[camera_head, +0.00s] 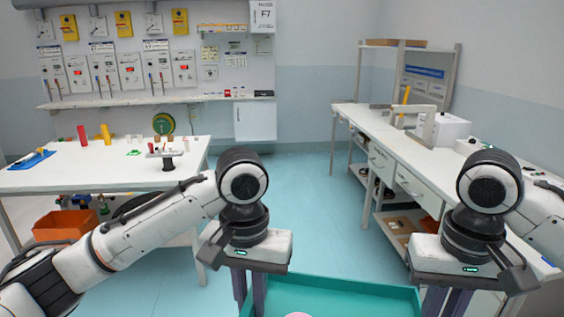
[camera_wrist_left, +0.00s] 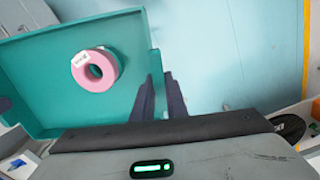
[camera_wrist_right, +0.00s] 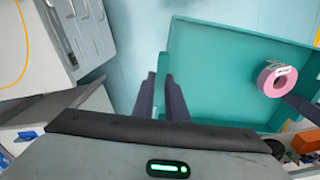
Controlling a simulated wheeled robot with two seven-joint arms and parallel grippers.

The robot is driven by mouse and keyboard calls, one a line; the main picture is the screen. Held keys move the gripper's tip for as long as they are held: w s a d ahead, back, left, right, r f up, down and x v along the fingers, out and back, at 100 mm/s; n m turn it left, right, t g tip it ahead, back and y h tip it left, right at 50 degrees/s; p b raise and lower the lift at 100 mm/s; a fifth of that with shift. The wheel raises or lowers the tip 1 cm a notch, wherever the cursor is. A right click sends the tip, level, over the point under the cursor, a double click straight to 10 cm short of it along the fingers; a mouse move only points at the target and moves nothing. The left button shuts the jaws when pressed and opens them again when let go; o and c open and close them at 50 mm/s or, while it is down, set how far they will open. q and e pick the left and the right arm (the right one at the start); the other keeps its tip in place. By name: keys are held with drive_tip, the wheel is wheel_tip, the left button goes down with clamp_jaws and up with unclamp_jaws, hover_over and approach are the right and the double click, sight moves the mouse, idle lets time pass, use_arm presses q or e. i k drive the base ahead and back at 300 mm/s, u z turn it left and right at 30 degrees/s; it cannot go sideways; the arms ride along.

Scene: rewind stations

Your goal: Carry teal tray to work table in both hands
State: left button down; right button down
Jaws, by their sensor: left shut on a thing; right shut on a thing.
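The teal tray (camera_head: 340,296) is held level between my two grippers at the bottom of the head view. It also shows in the left wrist view (camera_wrist_left: 50,80) and the right wrist view (camera_wrist_right: 205,90). My left gripper (camera_head: 250,290) is shut on the tray's left wall, and my right gripper (camera_head: 446,300) is shut on its right wall. A pink ring-shaped roll (camera_wrist_left: 95,71) with a white label lies in the tray; only its top edge shows in the head view. A white work table (camera_head: 100,165) stands at the left, apart from the tray.
A long white bench with drawers (camera_head: 385,150) runs along the right, with a white box (camera_head: 445,130) on it. An orange bin (camera_head: 66,224) sits under the left table. Blue floor (camera_head: 300,205) is clear between them. A tool wall (camera_head: 150,70) is behind.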

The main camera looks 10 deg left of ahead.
sight(120, 167)
drive_tip(key=u, duration=0.65)
drive_tip(key=i, duration=0.7)
drive_tip(key=u, duration=1.5)
drive_tip(key=i, duration=3.05)
drive_tip(key=z, duration=0.95)
drive_tip(key=i, duration=1.1)
drive_tip(key=z, duration=0.6)
